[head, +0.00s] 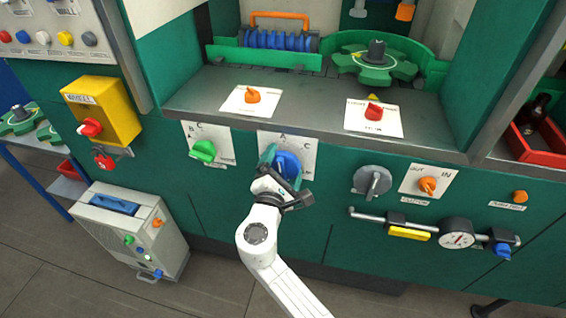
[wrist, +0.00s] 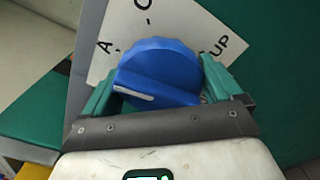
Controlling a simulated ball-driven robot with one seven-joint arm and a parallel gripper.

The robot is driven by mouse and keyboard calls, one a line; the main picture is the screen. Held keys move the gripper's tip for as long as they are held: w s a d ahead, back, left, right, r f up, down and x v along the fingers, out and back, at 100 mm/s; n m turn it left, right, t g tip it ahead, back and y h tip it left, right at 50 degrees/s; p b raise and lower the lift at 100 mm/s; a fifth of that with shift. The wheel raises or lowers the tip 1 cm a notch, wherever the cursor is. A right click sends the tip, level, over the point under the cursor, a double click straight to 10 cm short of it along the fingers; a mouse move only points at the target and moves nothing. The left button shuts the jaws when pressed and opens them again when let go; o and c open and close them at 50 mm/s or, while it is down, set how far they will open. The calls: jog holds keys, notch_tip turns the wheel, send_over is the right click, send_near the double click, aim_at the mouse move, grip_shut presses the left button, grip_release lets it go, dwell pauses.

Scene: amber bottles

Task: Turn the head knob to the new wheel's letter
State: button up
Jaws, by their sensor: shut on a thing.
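A blue knob (head: 288,165) sits on a white plate (head: 306,148) on the green front panel. In the wrist view the knob (wrist: 160,65) has a raised grip bar with a white line at its left end. The plate there (wrist: 185,22) shows the letters A and C and part of a word ending in "UP". My gripper (head: 284,170) is shut on the blue knob, one teal finger on each side. A green knob (head: 203,151) with its own lettered plate is to the left. A green star wheel (head: 378,68) stands on the machine deck; I cannot read a letter on it.
An orange knob (head: 252,96) and a red knob (head: 374,111) are on the deck above. A grey crank (head: 372,181) and a rail with a gauge (head: 457,233) are right of my arm. A yellow box (head: 102,108) is left, above a grey cabinet (head: 130,232).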

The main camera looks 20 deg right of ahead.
jog(key=shift+a+f, duration=0.1)
jog(key=shift+f, duration=0.1)
jog(key=o, duration=0.7)
jog(key=shift+r, duration=0.1)
jog(key=shift+s, duration=0.1)
jog(key=v, duration=1)
jog(key=shift+s+a, duration=0.25)
jog(key=s+d+f+m+g+y, duration=0.3)
jog(key=s+d+f+m+g, duration=0.75)
jog(key=s+d, duration=0.45)
jog(key=s+f+m+g+y, duration=0.1)
jog(key=s+m+y, duration=0.1)
jog(key=s, duration=0.3)
jog(key=s+f+m+g+y, duration=0.1)
jog(key=s+f+m+y, duration=0.1)
jog(key=s+m+y, duration=0.1)
jog(key=s+f+m+g+y, duration=0.1)
jog(key=s+m+y, duration=0.1)
jog(key=s+m, duration=0.2)
jog(key=shift+s+a+f+p, duration=0.15)
jog(key=shift+s+p, duration=0.05)
jog(key=shift+s, duration=0.6)
jog(key=shift+s+a+f+p, duration=0.15)
jog(key=shift+s+p, duration=0.05)
jog(key=shift+s, duration=0.55)
